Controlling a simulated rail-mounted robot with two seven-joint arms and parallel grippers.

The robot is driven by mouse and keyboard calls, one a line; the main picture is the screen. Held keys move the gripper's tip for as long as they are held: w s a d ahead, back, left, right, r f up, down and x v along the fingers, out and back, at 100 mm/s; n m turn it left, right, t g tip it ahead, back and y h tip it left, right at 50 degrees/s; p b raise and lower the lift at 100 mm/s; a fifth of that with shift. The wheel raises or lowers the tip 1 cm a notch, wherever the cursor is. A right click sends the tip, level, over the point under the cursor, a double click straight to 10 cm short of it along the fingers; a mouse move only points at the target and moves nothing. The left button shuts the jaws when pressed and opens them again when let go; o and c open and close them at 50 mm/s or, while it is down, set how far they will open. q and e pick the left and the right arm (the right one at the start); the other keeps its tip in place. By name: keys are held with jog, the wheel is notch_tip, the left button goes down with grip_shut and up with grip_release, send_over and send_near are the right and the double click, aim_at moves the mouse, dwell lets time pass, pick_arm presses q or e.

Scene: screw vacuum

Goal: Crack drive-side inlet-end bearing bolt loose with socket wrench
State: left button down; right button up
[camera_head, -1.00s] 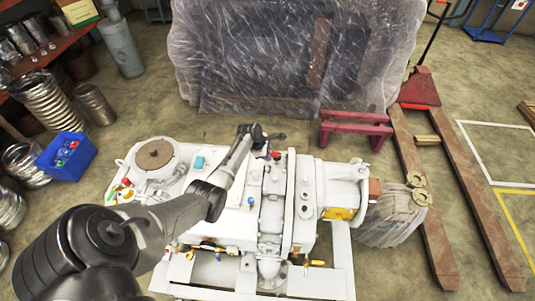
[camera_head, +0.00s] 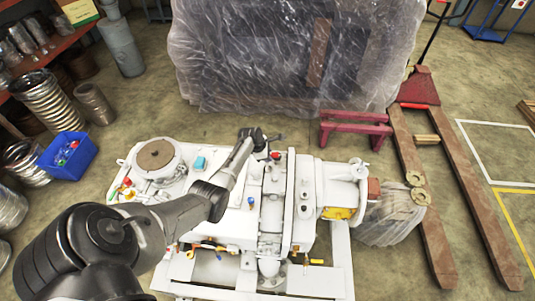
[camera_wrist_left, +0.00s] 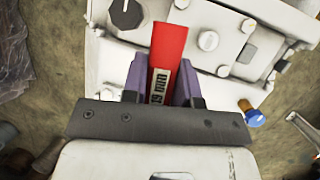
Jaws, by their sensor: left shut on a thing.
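The white vacuum pump unit (camera_head: 228,222) stands on its frame in the middle of the head view. My left arm reaches over it from the left, with my left gripper (camera_head: 262,137) at its far edge. In the left wrist view my left gripper (camera_wrist_left: 160,78) has purple fingers shut on a red bar-shaped tool (camera_wrist_left: 168,45) with a pale printed label, apparently the socket wrench. The tool points away over the white housing. Bolt heads (camera_wrist_left: 207,41) show to its right on the housing. The tool's far end and any socket cannot be made out. My right gripper is out of view.
A plastic-wrapped crate (camera_head: 290,55) stands behind the pump, with a red trestle (camera_head: 352,128) beside it. A pallet jack (camera_head: 430,190) is on the right. A blue bin (camera_head: 68,160) and metal hoses are on the left. A blue-capped fitting (camera_wrist_left: 248,108) sits right of my gripper.

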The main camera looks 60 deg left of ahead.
pick_arm(q)
jog(key=shift+r+n+p, duration=0.15)
jog(key=shift+n+p, duration=0.45)
jog(key=shift+y, duration=0.3)
jog(key=shift+r+p, duration=1.2)
jog(key=shift+p, duration=0.2)
jog(key=shift+r+p, duration=1.2)
jog(key=shift+p, duration=0.15)
